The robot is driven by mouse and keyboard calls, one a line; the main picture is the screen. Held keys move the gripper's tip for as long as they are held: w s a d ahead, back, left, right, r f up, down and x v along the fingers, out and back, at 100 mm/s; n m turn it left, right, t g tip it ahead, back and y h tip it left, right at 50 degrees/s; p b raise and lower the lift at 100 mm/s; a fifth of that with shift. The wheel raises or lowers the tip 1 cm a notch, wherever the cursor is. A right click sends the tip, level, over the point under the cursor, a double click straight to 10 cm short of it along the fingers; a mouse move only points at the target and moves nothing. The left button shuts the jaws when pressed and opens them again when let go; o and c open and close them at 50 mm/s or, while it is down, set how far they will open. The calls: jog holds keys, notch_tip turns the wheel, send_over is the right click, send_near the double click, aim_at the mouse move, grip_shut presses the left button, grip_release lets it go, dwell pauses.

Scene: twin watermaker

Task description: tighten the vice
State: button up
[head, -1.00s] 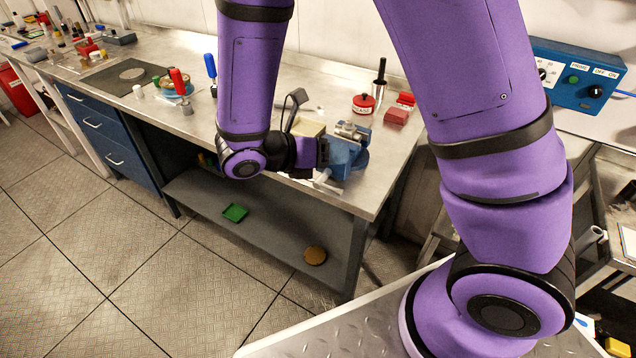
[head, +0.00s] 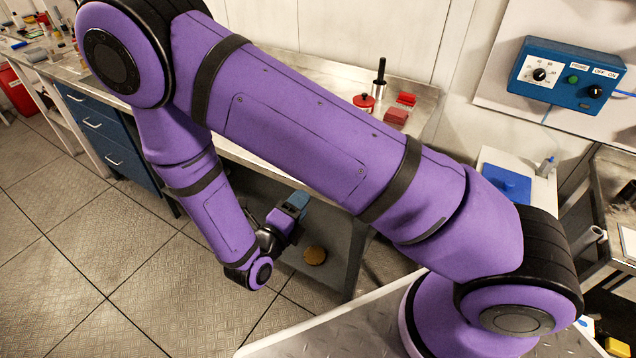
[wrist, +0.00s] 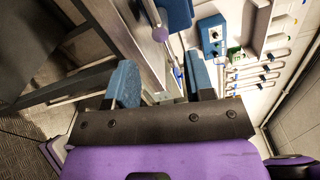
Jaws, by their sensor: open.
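My gripper (head: 297,203) is in front of the bench, below the level of its top, in the head view. In the wrist view its two blue fingers stand apart with nothing held between them (wrist: 161,64). A blue body that looks like the vice (wrist: 181,13) shows at the top edge of the wrist view, beyond the fingertips and apart from them. A grey metal bar (wrist: 151,14), apparently its handle, hangs just left of it. In the head view my arm hides the vice, so its jaws cannot be seen.
The steel bench (head: 325,75) runs along the wall, with a red tin (head: 364,104) and red blocks (head: 396,116) at its right end. Blue drawers (head: 108,140) stand under its left part. A brown disc (head: 315,255) lies on the lower shelf. The floor in front is clear.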

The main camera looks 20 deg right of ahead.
jog(key=x, duration=0.8)
jog(key=shift+w+d, duration=0.2)
grip_shut()
